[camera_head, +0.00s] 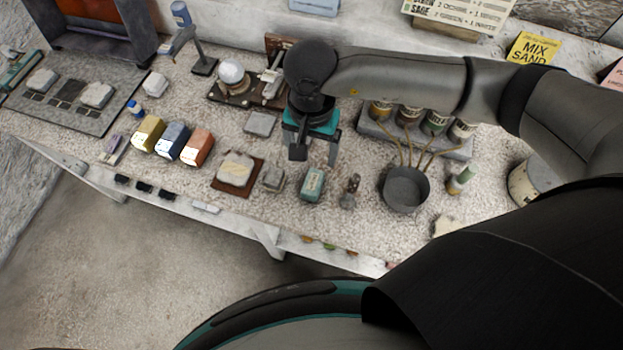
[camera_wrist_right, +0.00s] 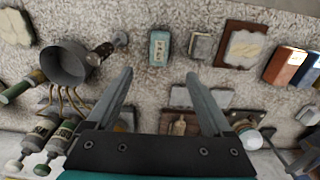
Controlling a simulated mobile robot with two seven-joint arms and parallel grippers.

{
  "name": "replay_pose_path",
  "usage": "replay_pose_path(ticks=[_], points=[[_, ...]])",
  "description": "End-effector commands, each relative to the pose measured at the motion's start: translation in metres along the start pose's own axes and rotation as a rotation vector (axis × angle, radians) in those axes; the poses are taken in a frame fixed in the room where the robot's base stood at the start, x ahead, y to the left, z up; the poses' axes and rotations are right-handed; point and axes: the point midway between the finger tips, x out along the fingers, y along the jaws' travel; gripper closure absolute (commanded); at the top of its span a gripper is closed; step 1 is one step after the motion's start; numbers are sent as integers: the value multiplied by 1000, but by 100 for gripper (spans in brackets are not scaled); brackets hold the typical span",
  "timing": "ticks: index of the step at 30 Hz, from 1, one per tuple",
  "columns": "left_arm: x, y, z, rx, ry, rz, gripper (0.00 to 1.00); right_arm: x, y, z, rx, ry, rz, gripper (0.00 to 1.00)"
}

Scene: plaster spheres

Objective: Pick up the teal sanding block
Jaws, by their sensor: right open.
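The teal sanding block (camera_head: 312,184) lies on the speckled worktop near its front edge, in the middle of the head view. It also shows in the right wrist view (camera_wrist_right: 159,48), beyond the fingertips and a little left of centre, with a pale label on its top. My right gripper (camera_head: 315,158) is above the worktop, just behind the block in the head view. Its two fingers are apart and empty, as the right wrist view (camera_wrist_right: 160,80) also shows. The gripper does not touch the block. My left gripper is not in view.
A grey bowl (camera_head: 405,188) is further right. A brown board with a plaster piece (camera_head: 251,184) lies further left.

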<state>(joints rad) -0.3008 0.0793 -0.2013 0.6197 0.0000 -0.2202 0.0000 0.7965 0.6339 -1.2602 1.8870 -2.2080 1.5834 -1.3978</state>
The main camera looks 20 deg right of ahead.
Motion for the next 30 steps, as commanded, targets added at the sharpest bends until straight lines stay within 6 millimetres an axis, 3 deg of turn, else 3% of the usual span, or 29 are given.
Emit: replay_pose_path(ticks=[6,12,22,30], points=[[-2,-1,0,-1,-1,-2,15,46,1,3,2,-8,3,15],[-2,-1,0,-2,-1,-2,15,79,0,3,2,-7,0,15],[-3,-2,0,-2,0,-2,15,98,0,1,3,-7,-1,15],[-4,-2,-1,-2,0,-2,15,130,1,-2,3,-9,-2,15]])
